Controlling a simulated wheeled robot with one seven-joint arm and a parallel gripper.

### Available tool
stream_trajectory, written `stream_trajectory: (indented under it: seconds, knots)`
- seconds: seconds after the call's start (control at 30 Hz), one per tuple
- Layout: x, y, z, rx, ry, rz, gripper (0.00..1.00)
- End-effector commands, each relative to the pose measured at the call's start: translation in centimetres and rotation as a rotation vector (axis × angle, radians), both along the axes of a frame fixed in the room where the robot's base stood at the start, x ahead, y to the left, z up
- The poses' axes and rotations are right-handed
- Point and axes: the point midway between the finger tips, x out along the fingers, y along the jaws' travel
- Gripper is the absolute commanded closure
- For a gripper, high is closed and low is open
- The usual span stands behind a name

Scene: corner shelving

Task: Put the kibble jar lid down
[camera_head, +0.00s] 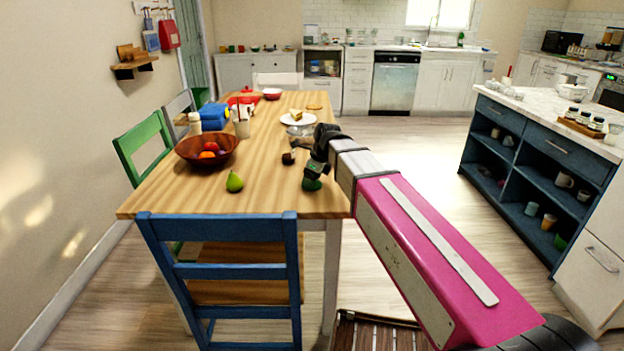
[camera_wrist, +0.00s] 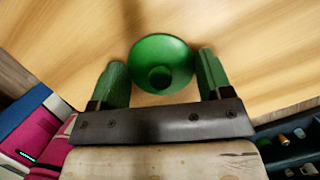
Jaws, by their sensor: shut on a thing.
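The kibble jar lid (camera_wrist: 160,52) is a round green disc with a knob in its middle. It sits between the two green fingers of my gripper (camera_wrist: 162,70) in the wrist view, and the gripper is shut on it. Wood grain of the table (camera_head: 265,195) shows behind the lid. In the head view my gripper (camera_head: 312,181) is over the table's right near part, pointing down. The green there is small, and I cannot tell lid from fingers. I cannot tell whether the lid touches the table.
A small dark brown object (camera_head: 288,158) is just left of my gripper. A green pear (camera_head: 234,182) and a wooden fruit bowl (camera_head: 188,150) stand further left. A plate with a cake slice (camera_head: 297,119) is behind. A blue chair (camera_head: 222,225) is at the near edge. Bare wood lies between pear and gripper.

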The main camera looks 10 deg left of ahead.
Motion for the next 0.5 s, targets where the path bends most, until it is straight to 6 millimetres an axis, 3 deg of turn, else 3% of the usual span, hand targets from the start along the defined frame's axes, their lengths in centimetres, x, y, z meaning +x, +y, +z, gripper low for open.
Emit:
stream_trajectory:
  seconds: [0.03, 0.1, 0.5]
  knots:
    - [0.0, 0.0, -0.11, 0.0, 0.0, 0.0, 0.24]
    - [0.0, 0.0, -0.07, 0.0, 0.0, 0.0, 0.02]
    - [-0.01, -0.05, 0.4, 0.001, -0.001, 0.0, 0.02]
